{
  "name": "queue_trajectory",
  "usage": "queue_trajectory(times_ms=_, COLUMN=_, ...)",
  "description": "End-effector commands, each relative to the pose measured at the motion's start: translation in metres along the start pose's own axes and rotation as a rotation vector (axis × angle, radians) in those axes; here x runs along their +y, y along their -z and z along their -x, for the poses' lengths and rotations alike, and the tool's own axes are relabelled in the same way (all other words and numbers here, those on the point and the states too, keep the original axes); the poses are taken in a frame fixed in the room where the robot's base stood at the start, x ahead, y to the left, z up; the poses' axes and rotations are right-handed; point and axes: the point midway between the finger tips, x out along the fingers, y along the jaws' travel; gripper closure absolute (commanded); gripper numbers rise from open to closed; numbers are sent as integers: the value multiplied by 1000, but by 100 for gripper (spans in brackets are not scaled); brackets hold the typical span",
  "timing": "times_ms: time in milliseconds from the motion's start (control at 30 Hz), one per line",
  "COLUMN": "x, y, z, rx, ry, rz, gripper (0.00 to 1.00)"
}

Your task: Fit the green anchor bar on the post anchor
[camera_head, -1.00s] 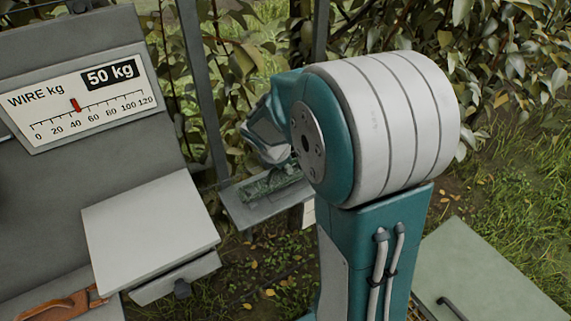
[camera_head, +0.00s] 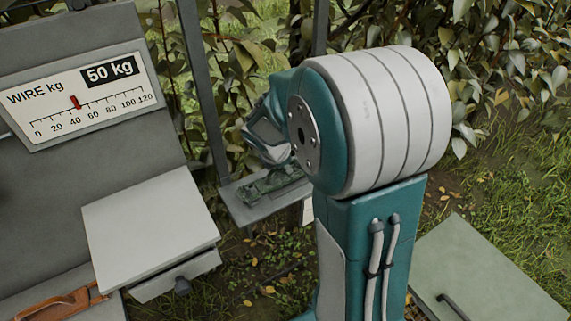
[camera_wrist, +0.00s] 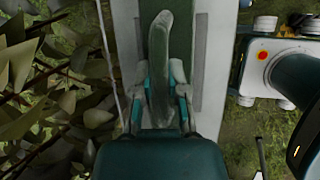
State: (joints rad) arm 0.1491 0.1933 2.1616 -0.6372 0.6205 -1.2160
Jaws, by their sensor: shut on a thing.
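My gripper (camera_wrist: 165,92) is in the middle of the wrist view, with its two fingers closed around a long grey-green piece. This piece looks like the green anchor bar (camera_wrist: 159,50), and it points away from the gripper, slightly curved at its far end. A darker green strip lies behind it, over a pale shelf. In the head view my gripper (camera_head: 268,145) is partly hidden by my arm, just above the small grey shelf (camera_head: 245,213). Green parts (camera_head: 270,184) show on that shelf. I cannot clearly tell the post anchor apart from them.
A grey panel with a wire gauge (camera_head: 82,98) stands at the left, its red pointer near 40. Posts and leafy branches are behind the shelf. A green lid (camera_head: 490,285) is at lower right.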

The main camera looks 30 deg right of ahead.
Motion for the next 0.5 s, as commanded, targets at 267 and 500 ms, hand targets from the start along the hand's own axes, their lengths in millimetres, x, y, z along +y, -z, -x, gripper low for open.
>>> queue_trajectory(times_ms=267, x=0, y=1, z=-2, rx=0, ry=0, rz=0, gripper=50)
queue_trajectory(times_ms=500, x=0, y=1, z=-2, rx=0, ry=0, rz=0, gripper=41)
